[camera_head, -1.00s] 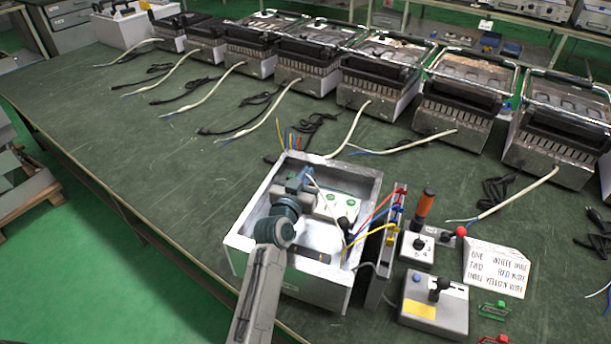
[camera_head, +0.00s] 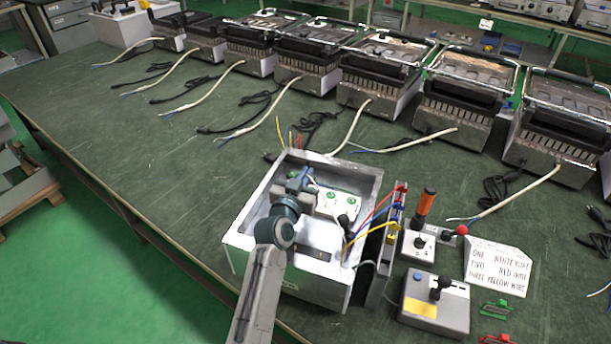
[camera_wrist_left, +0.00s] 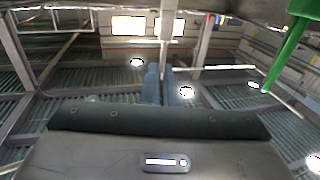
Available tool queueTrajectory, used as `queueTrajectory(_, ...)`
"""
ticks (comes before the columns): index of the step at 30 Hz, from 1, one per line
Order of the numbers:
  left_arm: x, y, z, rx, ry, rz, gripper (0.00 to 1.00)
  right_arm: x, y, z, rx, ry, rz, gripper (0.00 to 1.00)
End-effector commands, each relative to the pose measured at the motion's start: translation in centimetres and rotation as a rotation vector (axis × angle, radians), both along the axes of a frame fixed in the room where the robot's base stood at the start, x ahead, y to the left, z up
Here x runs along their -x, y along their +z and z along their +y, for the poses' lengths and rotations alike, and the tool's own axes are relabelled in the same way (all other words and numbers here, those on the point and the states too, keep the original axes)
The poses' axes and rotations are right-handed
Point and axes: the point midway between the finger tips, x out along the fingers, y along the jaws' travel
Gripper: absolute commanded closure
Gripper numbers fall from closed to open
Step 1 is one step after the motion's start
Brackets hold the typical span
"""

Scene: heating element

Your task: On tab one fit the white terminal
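An open metal box (camera_head: 238,240) stands on the green bench. Inside is a white block (camera_head: 338,206) with green round marks. My left gripper (camera_head: 308,180) is inside the box at the block's upper left, seen small and from behind. In the left wrist view two blue-grey fingers (camera_wrist_left: 163,85) stand close together, with no clear object between them. I cannot tell whether they hold the white terminal. The white terminal and tab one are not distinct at this size. Red (camera_head: 373,210), blue and yellow (camera_head: 368,233) wires run from the box's right side. My right gripper is out of view.
A card (camera_head: 498,268) lists one white wire, two red, three yellow. Right of the box stand a narrow rack (camera_head: 383,260), a joystick box (camera_head: 435,305) and an orange-handled tool (camera_head: 425,205). Several grill units (camera_head: 460,95) line the back.

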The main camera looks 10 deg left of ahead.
Motion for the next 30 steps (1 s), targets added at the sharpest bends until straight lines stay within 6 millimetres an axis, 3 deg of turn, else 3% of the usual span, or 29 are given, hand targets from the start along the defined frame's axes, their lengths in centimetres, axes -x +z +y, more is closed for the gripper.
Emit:
queueTrajectory(3,0.0,-0.4,0.0,0.000,0.000,0.000,1.00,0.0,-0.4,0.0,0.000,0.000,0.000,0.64)
queueTrajectory(8,0.0,-0.4,0.0,0.000,0.000,0.002,0.73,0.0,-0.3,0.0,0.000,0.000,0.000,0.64)
queueTrajectory(17,0.1,-0.4,0.0,-0.001,-0.001,0.004,0.73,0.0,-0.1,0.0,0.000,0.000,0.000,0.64)
queueTrajectory(23,0.1,1.2,0.0,0.001,-0.001,0.003,0.73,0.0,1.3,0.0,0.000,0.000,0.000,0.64)
queueTrajectory(26,0.0,-0.8,0.0,0.000,-0.001,0.003,0.73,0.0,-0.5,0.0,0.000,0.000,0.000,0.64)
queueTrajectory(30,0.0,1.8,0.0,0.000,0.000,0.002,0.73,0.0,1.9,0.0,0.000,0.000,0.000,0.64)
